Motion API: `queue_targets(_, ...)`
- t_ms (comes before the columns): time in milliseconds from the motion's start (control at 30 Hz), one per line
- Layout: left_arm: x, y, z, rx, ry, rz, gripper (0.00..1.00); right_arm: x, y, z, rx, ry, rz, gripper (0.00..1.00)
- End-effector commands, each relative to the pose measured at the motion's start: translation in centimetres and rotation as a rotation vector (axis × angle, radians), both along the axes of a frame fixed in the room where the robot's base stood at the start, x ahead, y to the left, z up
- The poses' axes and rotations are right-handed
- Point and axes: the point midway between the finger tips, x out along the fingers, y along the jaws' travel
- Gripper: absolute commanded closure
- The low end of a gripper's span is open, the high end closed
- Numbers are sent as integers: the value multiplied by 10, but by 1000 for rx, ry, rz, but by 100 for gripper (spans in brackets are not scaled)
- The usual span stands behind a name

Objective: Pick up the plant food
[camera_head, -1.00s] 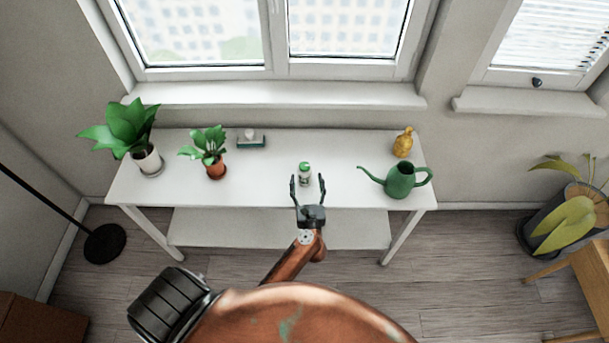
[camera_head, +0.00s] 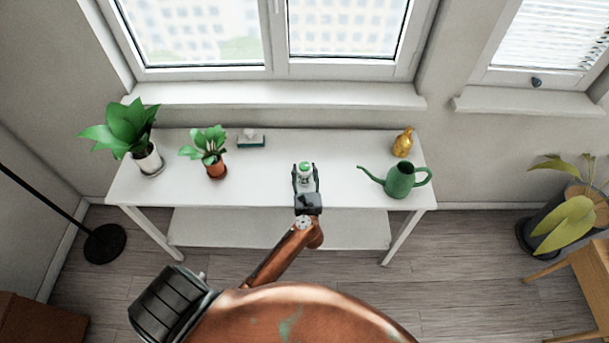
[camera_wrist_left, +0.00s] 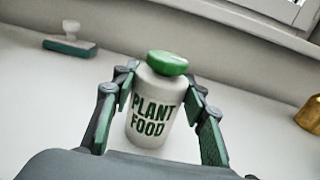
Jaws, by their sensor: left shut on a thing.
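The plant food (camera_head: 305,173) is a small white bottle with a green cap, standing on the white table (camera_head: 260,186) near the middle of its front half. In the left wrist view the plant food (camera_wrist_left: 154,110) shows its dark green "PLANT FOOD" label and looks upright. My left gripper (camera_head: 306,176) reaches in from the front and is shut on the bottle, one finger on each side. In the left wrist view the fingers of my left gripper (camera_wrist_left: 160,112) flank the bottle. My right gripper is not in view.
A green watering can (camera_head: 400,181) and a yellow bottle (camera_head: 403,143) stand to the right. A potted plant (camera_head: 215,168), a larger plant (camera_head: 150,160) and a green-and-white stamp-like item (camera_head: 251,140) are to the left. The table around the bottle is clear.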

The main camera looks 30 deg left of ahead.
Motion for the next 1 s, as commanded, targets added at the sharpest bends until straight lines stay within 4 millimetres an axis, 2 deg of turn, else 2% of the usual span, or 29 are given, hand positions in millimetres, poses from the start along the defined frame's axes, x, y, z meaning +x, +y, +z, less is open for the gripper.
queue_targets(67, 0, 0, 0, 0, 0, 0, 71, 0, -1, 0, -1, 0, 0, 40)
queue_targets(300, 0, 0, 0, 0, 0, 0, 87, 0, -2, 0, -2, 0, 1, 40)
queue_targets(667, 0, 0, 5, -1, -1, 0, 88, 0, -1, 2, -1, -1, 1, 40)
queue_targets(767, 0, 0, 15, -3, -3, 0, 88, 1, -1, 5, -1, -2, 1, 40)
queue_targets(900, -1, 0, 38, -2, -5, 1, 88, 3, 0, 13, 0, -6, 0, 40)
queue_targets(1000, -16, -10, 56, -3, -4, 1, 88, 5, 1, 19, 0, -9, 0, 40)
